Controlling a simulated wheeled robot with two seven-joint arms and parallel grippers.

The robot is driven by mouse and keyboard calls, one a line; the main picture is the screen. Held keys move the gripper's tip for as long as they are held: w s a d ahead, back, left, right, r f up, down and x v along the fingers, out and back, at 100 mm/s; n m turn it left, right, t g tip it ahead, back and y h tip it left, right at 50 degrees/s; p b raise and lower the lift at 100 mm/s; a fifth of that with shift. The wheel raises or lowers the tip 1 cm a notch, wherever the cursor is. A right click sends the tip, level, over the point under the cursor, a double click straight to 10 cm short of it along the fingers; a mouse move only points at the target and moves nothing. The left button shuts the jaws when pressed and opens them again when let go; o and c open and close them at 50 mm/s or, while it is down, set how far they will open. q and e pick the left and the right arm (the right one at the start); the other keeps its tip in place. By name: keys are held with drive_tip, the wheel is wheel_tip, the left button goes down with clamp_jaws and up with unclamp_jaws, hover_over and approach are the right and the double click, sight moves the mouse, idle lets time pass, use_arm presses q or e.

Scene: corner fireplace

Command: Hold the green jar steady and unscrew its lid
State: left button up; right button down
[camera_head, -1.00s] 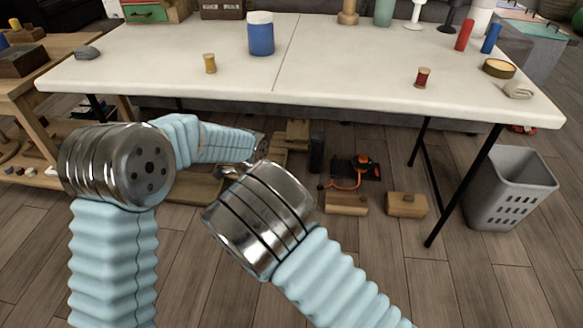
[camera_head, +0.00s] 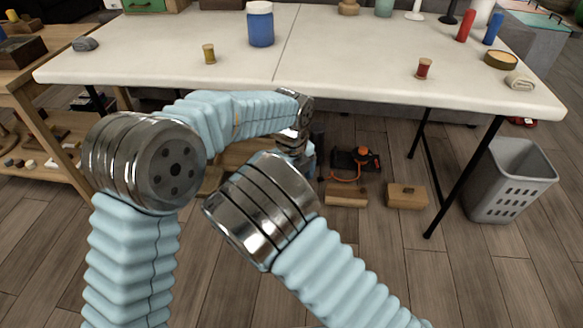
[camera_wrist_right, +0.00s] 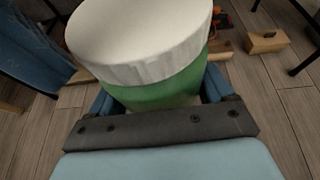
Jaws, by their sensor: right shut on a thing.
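The green jar (camera_wrist_right: 165,94) with its wide white lid (camera_wrist_right: 140,38) fills the upper middle of the right wrist view. The lid sits on the jar. My right gripper (camera_wrist_right: 158,90) is shut on the jar's green body, with a blue finger on each side below the lid. In the head view my arm hides the right gripper and the jar. My left wrist reaches across to the right in front of the table, and part of my left gripper (camera_head: 304,154) shows below it. Its fingers are too hidden to tell their opening.
The white table (camera_head: 340,70) holds a blue jar with a white lid (camera_head: 260,26), a yellow spool (camera_head: 208,54), a red spool (camera_head: 424,68) and a round tin (camera_head: 500,60). A grey basket (camera_head: 508,180) stands at right. Wooden blocks (camera_head: 406,195) lie on the floor.

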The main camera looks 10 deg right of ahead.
use_arm(q)
drive_tip(key=shift+f, duration=0.6)
drive_tip(key=shift+w+d+r, duration=0.1)
drive_tip(key=c, duration=1.1)
drive_tip(key=shift+o, duration=0.2)
drive_tip(key=shift+d+n, duration=0.1)
drive_tip(key=shift+n, duration=1.1)
drive_tip(key=n, duration=0.4)
drive_tip(key=shift+w+r+n, duration=0.1)
drive_tip(key=shift+w+n, duration=0.1)
drive_tip(key=shift+n, duration=0.2)
drive_tip(key=n, duration=0.6)
drive_tip(key=shift+w, duration=0.2)
drive_tip(key=o, duration=1.1)
drive_tip(key=shift+a, duration=0.25)
drive_tip(key=shift+c, duration=0.2)
